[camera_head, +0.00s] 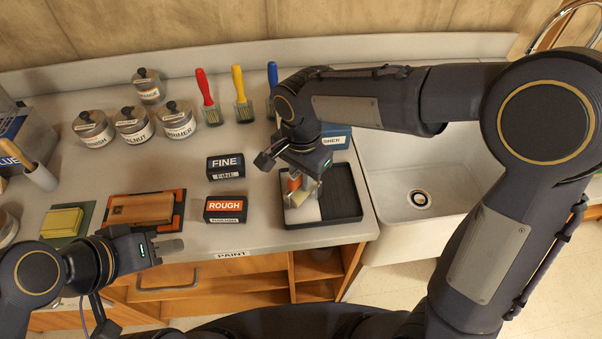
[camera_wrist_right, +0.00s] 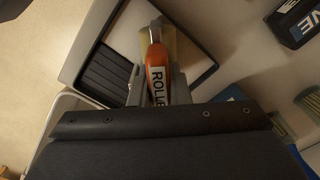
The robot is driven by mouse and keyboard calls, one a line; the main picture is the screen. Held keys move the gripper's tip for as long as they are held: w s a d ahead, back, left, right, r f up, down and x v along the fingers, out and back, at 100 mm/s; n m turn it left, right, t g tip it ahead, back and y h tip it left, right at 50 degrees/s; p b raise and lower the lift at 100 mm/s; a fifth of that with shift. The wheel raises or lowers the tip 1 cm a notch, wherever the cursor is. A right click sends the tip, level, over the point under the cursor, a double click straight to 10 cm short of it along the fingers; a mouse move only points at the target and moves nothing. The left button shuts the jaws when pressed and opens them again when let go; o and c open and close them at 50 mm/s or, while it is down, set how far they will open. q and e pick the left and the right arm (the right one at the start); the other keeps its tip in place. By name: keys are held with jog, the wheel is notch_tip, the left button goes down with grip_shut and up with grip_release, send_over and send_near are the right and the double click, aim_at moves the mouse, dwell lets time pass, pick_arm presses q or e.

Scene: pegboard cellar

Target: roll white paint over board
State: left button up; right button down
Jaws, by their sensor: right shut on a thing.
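My right gripper (camera_head: 305,178) is shut on the orange handle of the paint roller (camera_head: 294,184), over the black paint tray (camera_head: 352,205). In the right wrist view the handle (camera_wrist_right: 157,70) shows part of a "ROLLER" label between the fingers. The roller's pale head is over the tray's white-paint part; I cannot tell whether it touches. A brown wooden board (camera_head: 128,209) lies on an orange-and-black mat on the counter to the left. My left gripper (camera_head: 170,246) is near the counter's front edge, below the board, and seems empty; its finger gap is unclear.
"FINE" (camera_head: 225,167) and "ROUGH" (camera_head: 225,208) blocks stand between board and tray. Several lidded cans (camera_head: 133,125) and brushes (camera_head: 243,95) stand behind. A yellow sponge-like block (camera_head: 62,222) lies left of the board. A white sink (camera_head: 420,165) is right of the tray.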

jog(key=shift+r+p, duration=2.6)
jog(key=shift+r, duration=0.85)
jog(key=shift+f, duration=0.1)
